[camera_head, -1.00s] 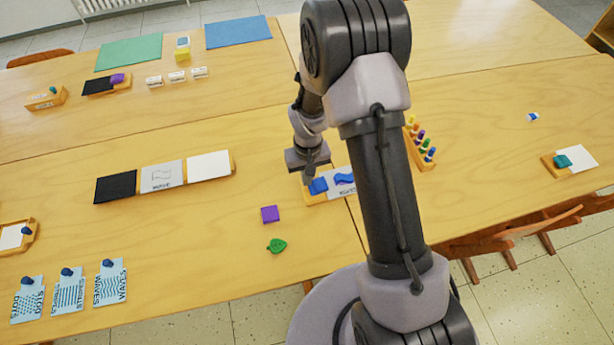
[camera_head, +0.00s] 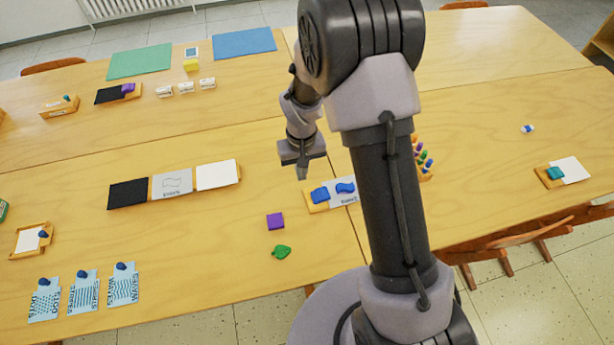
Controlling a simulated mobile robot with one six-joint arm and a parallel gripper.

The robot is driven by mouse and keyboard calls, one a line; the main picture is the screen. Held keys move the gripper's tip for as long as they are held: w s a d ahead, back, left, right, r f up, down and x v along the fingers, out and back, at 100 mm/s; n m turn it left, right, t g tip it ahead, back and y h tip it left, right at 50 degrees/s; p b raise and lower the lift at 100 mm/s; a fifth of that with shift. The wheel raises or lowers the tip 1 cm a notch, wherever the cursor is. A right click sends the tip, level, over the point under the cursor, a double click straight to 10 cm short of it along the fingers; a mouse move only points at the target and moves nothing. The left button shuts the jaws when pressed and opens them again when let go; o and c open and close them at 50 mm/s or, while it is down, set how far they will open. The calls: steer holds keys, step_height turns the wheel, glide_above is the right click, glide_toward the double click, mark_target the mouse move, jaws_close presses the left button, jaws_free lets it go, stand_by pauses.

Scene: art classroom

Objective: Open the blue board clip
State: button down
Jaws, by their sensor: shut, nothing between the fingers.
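The blue board clip (camera_head: 320,195) sits at the left end of a small wooden board (camera_head: 318,208). A grey card (camera_head: 337,198) with a blue wave-like shape (camera_head: 345,188) lies on the board beside it. I cannot tell at this size whether the clip's jaw is open. My gripper (camera_head: 302,176) points down, shut and empty, above and slightly behind the clip, apart from it. My arm hides the board's right end.
A purple square (camera_head: 275,221) and green leaf (camera_head: 281,252) lie in front of the board. A long tray with black, grey and white panels (camera_head: 128,193) is to the left. A peg rack (camera_head: 426,174) stands right of my arm.

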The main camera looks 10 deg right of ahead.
steer(key=r, duration=0.1)
steer(key=a+r+p, duration=0.1)
steer(key=r, duration=0.3)
steer(key=shift+a+r, duration=0.25)
steer(key=shift+a, duration=0.1)
steer(key=s+r+m+t+b, duration=0.2)
steer(key=s+r, duration=0.2)
steer(key=r, duration=0.7)
steer(key=s+r+m+t+y+b, duration=0.1)
steer(key=s+r, duration=0.3)
steer(key=s, duration=0.4)
steer(key=s+r+m+t+b, duration=0.1)
steer(key=s+r+t+b, duration=0.1)
steer(key=s+r, duration=0.3)
steer(key=s+d, duration=0.1)
steer(key=s, duration=0.3)
steer(key=shift+m+t+y, duration=0.4)
steer(key=shift+r, duration=0.1)
